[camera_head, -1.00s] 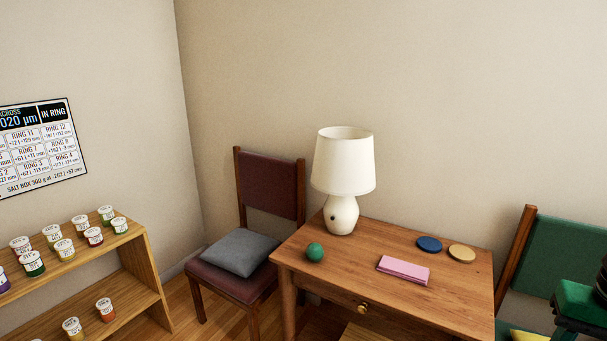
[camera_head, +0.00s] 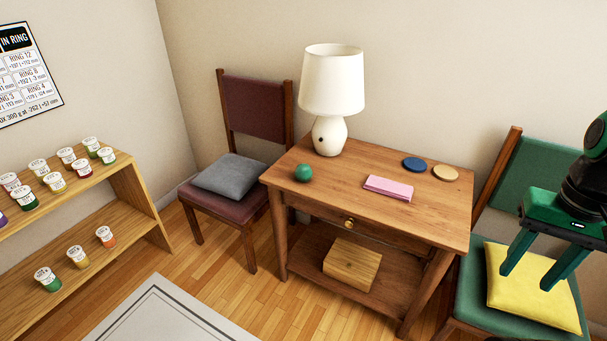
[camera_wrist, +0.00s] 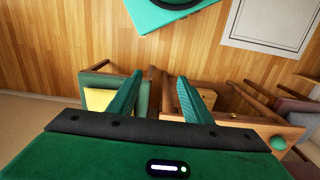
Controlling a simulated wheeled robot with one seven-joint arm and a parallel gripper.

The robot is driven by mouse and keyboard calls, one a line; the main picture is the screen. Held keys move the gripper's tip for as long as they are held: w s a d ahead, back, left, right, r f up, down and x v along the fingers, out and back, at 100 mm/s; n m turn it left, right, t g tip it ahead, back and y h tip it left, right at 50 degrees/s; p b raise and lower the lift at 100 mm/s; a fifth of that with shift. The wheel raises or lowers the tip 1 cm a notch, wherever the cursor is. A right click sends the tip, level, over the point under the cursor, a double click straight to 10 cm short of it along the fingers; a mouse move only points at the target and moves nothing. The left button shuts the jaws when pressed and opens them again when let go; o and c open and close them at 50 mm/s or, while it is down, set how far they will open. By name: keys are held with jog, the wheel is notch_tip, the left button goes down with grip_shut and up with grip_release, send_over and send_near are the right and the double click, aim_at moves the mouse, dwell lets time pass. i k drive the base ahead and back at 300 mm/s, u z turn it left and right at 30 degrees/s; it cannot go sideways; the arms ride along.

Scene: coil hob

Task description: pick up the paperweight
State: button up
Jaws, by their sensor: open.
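A small green ball (camera_head: 303,173), which looks like the paperweight, sits on the left front part of the wooden side table (camera_head: 420,222). It also shows in the wrist view (camera_wrist: 278,143) at the right edge of the picture. My gripper (camera_head: 527,278) is at the right of the head view, fingers pointing down, in front of the green chair and its yellow cushion. In the wrist view its two green fingers (camera_wrist: 160,80) are apart with nothing between them. The gripper is well to the right of the ball.
A white lamp (camera_head: 330,100) stands behind the ball. A pink pad (camera_head: 388,188), a blue disc (camera_head: 414,164) and a tan disc (camera_head: 445,173) lie to its right. Chairs flank the table. A wooden box (camera_head: 352,263) sits on its lower shelf. Floor in front is clear.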

aim_at(304, 173)
jog(key=z, duration=1.45)
jog(key=k, duration=0.85)
jog(key=u, duration=1.1)
jog(key=i, duration=1)
jog(key=z, duration=0.05)
